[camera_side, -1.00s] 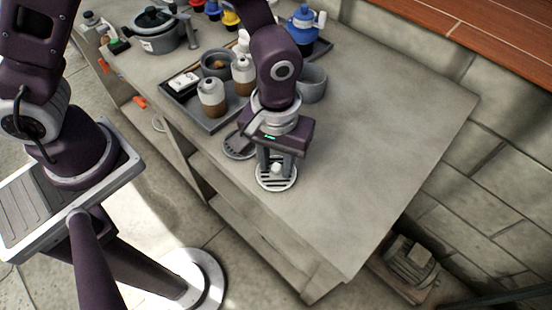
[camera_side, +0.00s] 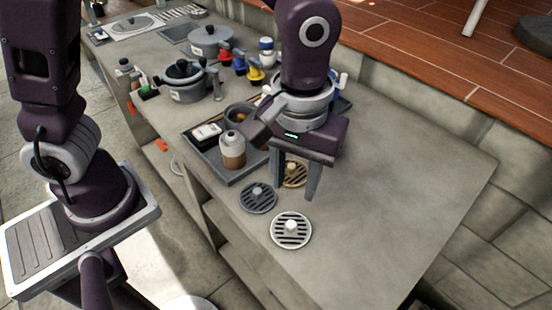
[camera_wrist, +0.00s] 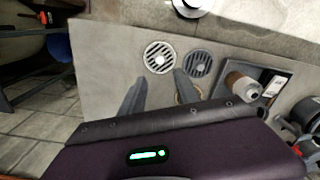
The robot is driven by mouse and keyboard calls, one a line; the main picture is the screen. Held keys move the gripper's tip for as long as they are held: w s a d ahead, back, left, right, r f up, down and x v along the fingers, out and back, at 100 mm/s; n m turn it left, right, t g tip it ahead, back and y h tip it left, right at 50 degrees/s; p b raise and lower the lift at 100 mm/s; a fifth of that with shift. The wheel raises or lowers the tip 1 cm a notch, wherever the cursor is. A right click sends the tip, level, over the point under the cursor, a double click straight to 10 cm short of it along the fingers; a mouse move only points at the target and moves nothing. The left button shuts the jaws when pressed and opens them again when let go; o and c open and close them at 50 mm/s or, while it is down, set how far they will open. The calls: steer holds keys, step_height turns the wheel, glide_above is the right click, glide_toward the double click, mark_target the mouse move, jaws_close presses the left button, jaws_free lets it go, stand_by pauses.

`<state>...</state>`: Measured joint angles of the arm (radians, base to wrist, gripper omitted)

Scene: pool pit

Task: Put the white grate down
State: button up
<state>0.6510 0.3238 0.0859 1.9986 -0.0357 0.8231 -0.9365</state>
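The white grate (camera_side: 291,230), a round slotted disc with a pale knob, lies flat on the grey counter near its front edge. It also shows in the wrist view (camera_wrist: 159,57). My gripper (camera_side: 294,188) is above the counter, behind the white grate and apart from it. Its two fingers are spread and nothing is between them. In the wrist view the open fingers (camera_wrist: 157,88) point toward the grates, with the white grate beyond the tips.
A dark grey grate (camera_side: 258,197) lies left of the white one, and a tan grate (camera_side: 293,173) lies behind, partly hidden by my fingers. A tray (camera_side: 218,170) with a brown-and-white bottle (camera_side: 232,150) stands to the left. The counter's right side is clear.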

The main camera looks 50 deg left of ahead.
steer(key=s+a+r+m+t, duration=0.2)
steer(key=s+a+r, duration=0.3)
steer(key=a, duration=0.3)
steer(key=s+a+r+m+t, duration=0.2)
steer(key=s+a+r, duration=0.3)
steer(key=a, duration=0.4)
steer(key=shift+s+a+r+t, duration=0.2)
steer(key=shift+r+t, duration=0.35)
steer(key=shift+t, duration=0.25)
